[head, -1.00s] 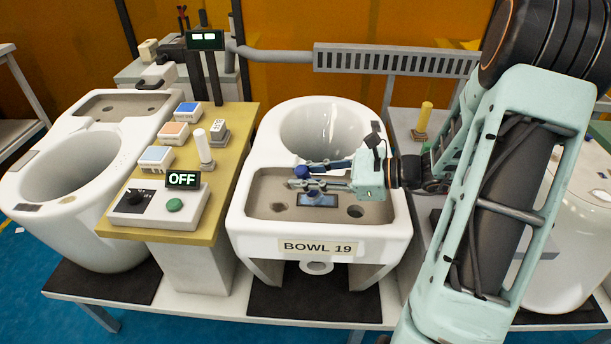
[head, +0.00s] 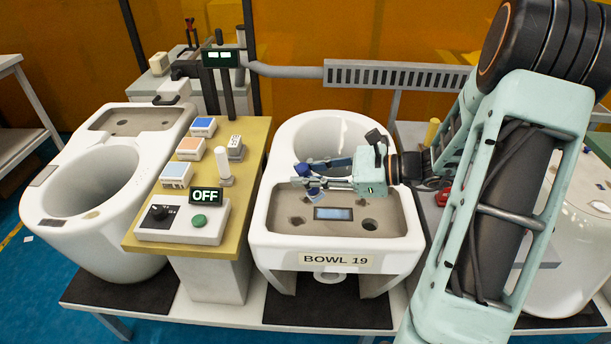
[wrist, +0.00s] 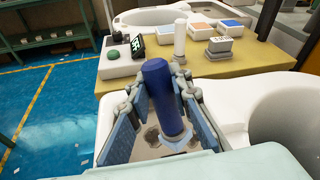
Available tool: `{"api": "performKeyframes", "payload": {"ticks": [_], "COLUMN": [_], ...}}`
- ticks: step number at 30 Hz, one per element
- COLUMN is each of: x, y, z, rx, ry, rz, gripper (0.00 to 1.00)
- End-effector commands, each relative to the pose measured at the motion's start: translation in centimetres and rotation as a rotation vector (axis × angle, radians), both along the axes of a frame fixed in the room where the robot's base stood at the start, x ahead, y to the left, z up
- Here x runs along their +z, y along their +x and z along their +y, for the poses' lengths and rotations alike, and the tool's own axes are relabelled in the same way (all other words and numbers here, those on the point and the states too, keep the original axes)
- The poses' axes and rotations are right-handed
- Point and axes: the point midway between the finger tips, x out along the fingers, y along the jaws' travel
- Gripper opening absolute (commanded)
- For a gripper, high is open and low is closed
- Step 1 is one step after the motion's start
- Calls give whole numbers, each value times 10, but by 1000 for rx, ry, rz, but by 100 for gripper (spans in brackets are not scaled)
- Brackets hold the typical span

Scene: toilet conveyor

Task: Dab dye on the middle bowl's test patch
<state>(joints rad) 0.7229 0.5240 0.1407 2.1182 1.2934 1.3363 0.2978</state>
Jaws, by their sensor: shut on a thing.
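The middle bowl (head: 258,225), labelled BOWL 19, is white with a sunken grey-brown deck at its front. The test patch (head: 333,213) is a dark-framed rectangle with a blue-grey face on that deck. My gripper (head: 305,179) is shut on a dark blue cylindrical dauber, held upright above the deck, behind and left of the patch. In the wrist view the dauber (wrist: 160,95) stands between the blue finger pads, with a pale collar at its lower end. Its tip appears clear of the patch; the exact gap is hard to tell.
A yellow-topped stand (head: 257,140) left of the bowl carries blue, orange and pale-blue pads, a white post (head: 222,165) and a control box with an OFF sign (head: 206,196). Another bowl (head: 90,180) is further left. A slotted grey rail (head: 395,75) runs behind.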

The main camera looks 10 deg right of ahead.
Motion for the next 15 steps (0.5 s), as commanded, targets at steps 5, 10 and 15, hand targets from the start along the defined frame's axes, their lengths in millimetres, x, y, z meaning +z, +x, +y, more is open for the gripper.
{"api": "performKeyframes", "payload": {"ticks": [5, 10, 15], "x": [21, 27, 26], "y": [2, 3, 3], "z": [0, 0, 0], "rx": [5, 7, 7], "ry": [-1, 0, 0], "rz": [-2, -1, -1], "gripper": [0, 0, 0]}}
